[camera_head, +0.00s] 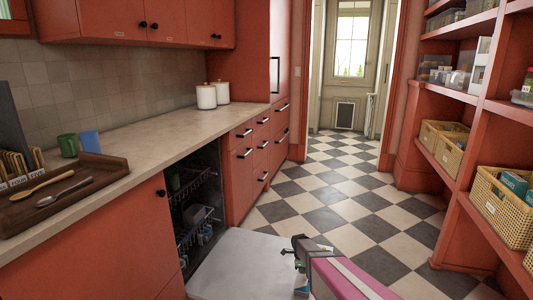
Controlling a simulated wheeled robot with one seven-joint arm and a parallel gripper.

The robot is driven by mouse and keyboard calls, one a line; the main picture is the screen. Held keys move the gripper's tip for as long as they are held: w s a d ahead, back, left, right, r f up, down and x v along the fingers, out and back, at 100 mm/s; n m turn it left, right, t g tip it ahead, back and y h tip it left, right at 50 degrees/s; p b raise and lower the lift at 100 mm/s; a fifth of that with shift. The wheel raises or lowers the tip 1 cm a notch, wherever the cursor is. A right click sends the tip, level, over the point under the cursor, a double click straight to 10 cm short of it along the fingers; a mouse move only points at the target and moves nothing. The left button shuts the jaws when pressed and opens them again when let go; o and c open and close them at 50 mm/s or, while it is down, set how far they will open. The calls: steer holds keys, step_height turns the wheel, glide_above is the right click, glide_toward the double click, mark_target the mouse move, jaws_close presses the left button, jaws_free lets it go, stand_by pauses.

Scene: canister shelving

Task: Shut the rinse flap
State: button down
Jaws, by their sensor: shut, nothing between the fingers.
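The rinse flap, which I take to be the pale dishwasher door (232,272), is folded down flat at the bottom of the view. It is open in front of a dark cavity in the red cabinets. Inside the cavity are racks (195,226) with a few dishes. My gripper (287,252) is at the right edge of the flap, shut and empty. It overlaps the flap in the picture, and I cannot tell whether it touches it. My arm hides part of the flap's right side and the floor there.
A counter (160,130) runs along the left, with a wooden tray (105,166), a green mug (68,145) and white canisters (206,97). Open shelves (460,105) with baskets (488,197) stand at the right. The checkered floor (330,185) between is clear toward the doorway.

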step_height(320, 180, up, 8)
steer(key=shift+f, duration=0.2)
stand_by(0.7)
steer(key=s+r+n+y, duration=0.2)
steer(key=s+r+n, duration=1.7)
steer(key=s+n, duration=0.3)
steer(key=w+a+f+n, duration=0.1)
steer(key=w+f+n, duration=0.6)
steer(key=w, duration=0.4)
steer(key=w+a+f+n, duration=0.1)
steer(key=w+f+n, duration=0.65)
steer(key=w, duration=0.45)
steer(key=shift+m+t, duration=0.25)
steer(key=shift+t, duration=0.05)
steer(key=f, duration=0.8)
steer(key=s+d+f, duration=0.1)
steer(key=f, duration=0.3)
steer(key=shift+s+d+f, duration=0.1)
steer(key=shift+d+f, duration=0.35)
steer(key=shift+f, duration=0.1)
